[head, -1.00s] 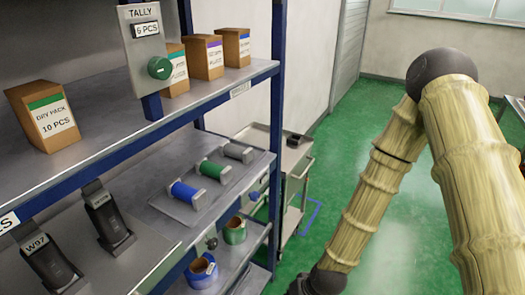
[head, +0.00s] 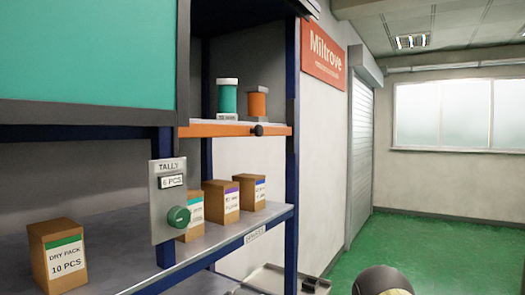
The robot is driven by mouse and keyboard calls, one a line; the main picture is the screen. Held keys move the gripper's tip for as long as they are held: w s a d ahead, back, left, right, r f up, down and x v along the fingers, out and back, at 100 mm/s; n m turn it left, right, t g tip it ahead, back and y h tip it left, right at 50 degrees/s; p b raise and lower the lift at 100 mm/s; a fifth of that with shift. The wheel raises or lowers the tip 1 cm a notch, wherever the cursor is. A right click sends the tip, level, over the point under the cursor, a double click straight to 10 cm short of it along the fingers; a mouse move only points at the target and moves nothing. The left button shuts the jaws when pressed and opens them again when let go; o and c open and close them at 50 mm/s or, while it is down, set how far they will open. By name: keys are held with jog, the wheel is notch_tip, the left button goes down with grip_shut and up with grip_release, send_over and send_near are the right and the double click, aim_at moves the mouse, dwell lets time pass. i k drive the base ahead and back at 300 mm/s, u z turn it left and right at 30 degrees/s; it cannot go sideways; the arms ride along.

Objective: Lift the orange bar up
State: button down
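The orange bar (head: 222,130) runs level along the front edge of the upper shelf, from the blue post by the tally plate to the blue post at the right. A black knob (head: 259,130) sits on it near its right end. My gripper is out of view; only a rounded dark joint of my arm shows at the bottom right, well below and to the right of the bar. Nothing is seen touching the bar.
A teal canister (head: 227,97) and an orange spool (head: 257,103) stand on the shelf behind the bar. Below are several cardboard boxes (head: 57,262) and the tally plate (head: 168,200) with its green knob. A teal panel (head: 85,65) fills the upper left. Green floor is open at right.

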aim_at(195, 130)
jog(key=u, duration=0.5)
jog(key=k, duration=1.25)
jog(key=z, duration=0.25)
jog(key=i, duration=0.85)
jog(key=z, duration=0.15)
